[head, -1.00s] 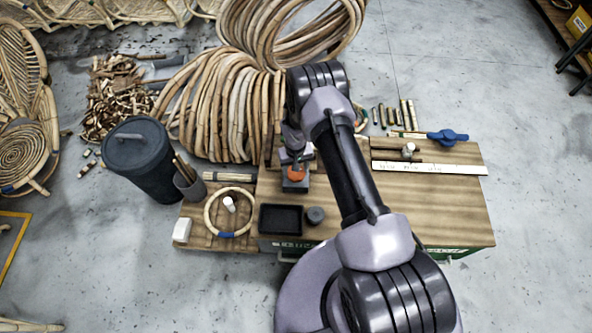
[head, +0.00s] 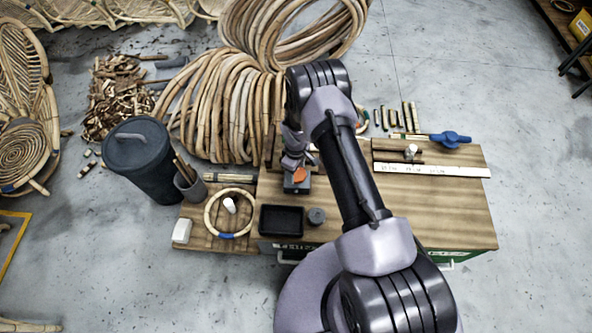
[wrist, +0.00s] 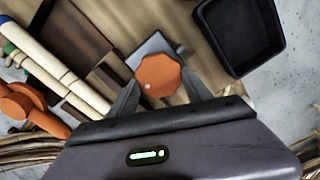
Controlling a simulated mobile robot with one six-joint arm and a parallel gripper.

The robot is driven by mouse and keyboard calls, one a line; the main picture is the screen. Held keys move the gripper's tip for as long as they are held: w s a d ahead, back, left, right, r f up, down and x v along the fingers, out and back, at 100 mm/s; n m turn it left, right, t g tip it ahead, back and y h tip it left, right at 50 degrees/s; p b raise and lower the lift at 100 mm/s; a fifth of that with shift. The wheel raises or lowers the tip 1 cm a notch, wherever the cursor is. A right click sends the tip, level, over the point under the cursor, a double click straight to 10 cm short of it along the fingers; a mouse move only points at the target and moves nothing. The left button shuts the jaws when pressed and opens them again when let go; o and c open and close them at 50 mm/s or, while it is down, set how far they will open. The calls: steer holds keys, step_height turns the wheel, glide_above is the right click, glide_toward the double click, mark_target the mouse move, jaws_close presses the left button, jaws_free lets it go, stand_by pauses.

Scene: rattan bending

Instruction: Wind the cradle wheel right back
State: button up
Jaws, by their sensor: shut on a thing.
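The cradle wheel is an orange, many-sided knob (wrist: 158,74) with a small pale dot on its face. It sits on a small grey block (wrist: 150,46) on the wooden bench. In the head view the orange wheel (head: 300,175) shows just below my wrist, partly covered by it. My gripper (wrist: 161,88) has one finger on each side of the wheel and is shut on it. In the head view my gripper (head: 297,162) is above the grey block, its fingertips mostly hidden.
A black tray (head: 281,220) and a small dark round piece (head: 316,216) stand nearby on the bench. A rattan ring (head: 213,222) lies left. In the wrist view pale rods (wrist: 55,68) and another orange part (wrist: 30,107) lie left of the wheel.

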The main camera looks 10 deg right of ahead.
steer(key=shift+n, duration=0.5)
steer(key=o, duration=1.4)
steer(key=shift+c, duration=0.2)
step_height(320, 180, up, 17)
steer(key=p, duration=0.7)
steer(key=shift+r, duration=0.2)
steer(key=shift+r, duration=0.1)
